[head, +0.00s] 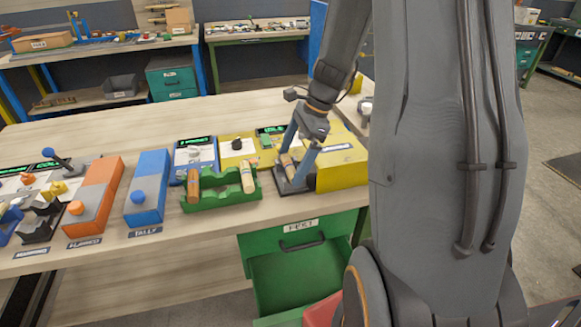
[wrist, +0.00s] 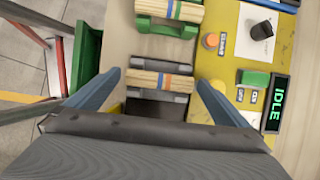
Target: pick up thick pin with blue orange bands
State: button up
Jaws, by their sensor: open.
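A thick pale wooden pin with a blue and an orange band (wrist: 161,80) lies across a dark grey cradle (wrist: 155,96) in the wrist view. In the head view the pin (head: 289,164) shows partly behind my gripper's fingers. My gripper (wrist: 157,82) is open, with one blue finger on the left and one on the right, beyond the pin's two ends. The fingers look apart from the pin. In the head view my gripper (head: 296,163) points down over the cradle at the yellow station.
A green rack (head: 222,199) holds a brown-topped pin (head: 193,186) and a pale pin (head: 247,177) left of my gripper. A yellow station (head: 341,170) with an IDLE display (wrist: 278,104) stands close by. An open green drawer (head: 293,278) juts out below the bench.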

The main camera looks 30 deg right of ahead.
jog(key=c, duration=0.9)
jog(key=shift+c, duration=0.2)
